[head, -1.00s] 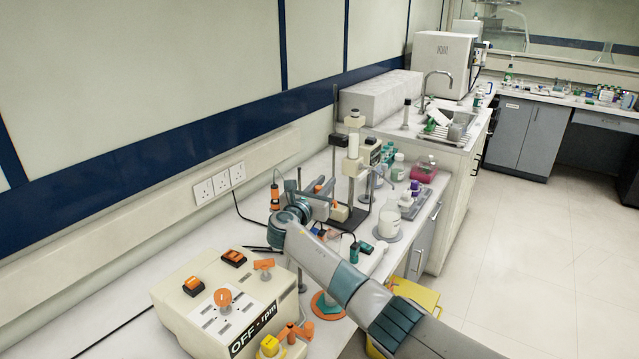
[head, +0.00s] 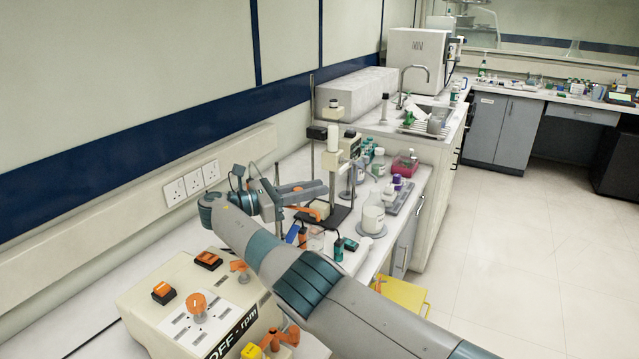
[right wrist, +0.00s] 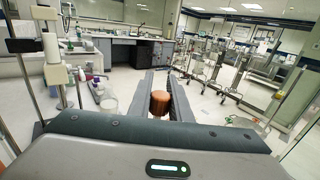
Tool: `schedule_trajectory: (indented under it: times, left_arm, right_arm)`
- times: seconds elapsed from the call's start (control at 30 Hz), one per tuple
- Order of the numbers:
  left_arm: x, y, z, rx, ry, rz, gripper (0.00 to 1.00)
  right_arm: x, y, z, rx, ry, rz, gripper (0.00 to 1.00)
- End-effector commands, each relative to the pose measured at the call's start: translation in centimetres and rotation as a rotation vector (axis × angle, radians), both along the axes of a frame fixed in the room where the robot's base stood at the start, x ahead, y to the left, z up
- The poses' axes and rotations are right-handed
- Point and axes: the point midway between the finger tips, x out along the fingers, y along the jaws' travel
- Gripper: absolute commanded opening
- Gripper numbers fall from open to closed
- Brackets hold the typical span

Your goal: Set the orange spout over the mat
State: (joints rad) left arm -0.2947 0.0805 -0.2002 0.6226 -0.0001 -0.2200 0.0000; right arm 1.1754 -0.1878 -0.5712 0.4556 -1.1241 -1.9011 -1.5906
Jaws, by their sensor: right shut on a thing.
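My right gripper (head: 310,198) reaches over the bench from the lower right, its fingers pointing right in the head view. It is shut on the orange spout (right wrist: 159,103), a short orange-brown cylinder between the two fingers in the right wrist view. In the head view a bit of orange (head: 313,210) shows at the fingers. The held spout is above the bench top, clear of the items below. I cannot make out the mat for sure; my right arm hides part of the bench in front. My left gripper is not in view.
A cream machine (head: 150,297) with orange knobs stands at the front left. A stand with a white column (head: 333,140) rises close behind the gripper. A white tub (head: 373,217), bottles and a grey tray (head: 404,197) crowd the right edge. A yellow bin (head: 405,297) stands beside the bench.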

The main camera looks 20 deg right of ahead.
Motion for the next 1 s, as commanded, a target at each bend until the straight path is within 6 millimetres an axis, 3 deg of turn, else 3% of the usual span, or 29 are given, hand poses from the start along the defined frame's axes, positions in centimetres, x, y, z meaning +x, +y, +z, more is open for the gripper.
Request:
schedule_trajectory:
  times: [0.53, 0.57, 0.63, 1.0]
  left_arm:
    - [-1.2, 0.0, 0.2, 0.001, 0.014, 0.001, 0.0]
    - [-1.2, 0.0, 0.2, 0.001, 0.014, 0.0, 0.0]
    - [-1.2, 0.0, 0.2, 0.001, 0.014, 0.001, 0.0]
    - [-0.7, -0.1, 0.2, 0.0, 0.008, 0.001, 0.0]
  right_arm:
    - [-0.8, 0.9, -0.1, 0.002, 0.001, -0.023, 0.0]
    - [-0.8, 0.9, -0.1, 0.002, 0.001, -0.023, 0.23]
    - [-0.8, 0.9, -0.1, 0.002, 0.001, -0.023, 0.37]
    - [-0.8, 0.9, 0.1, 0.001, 0.0, -0.023, 0.37]
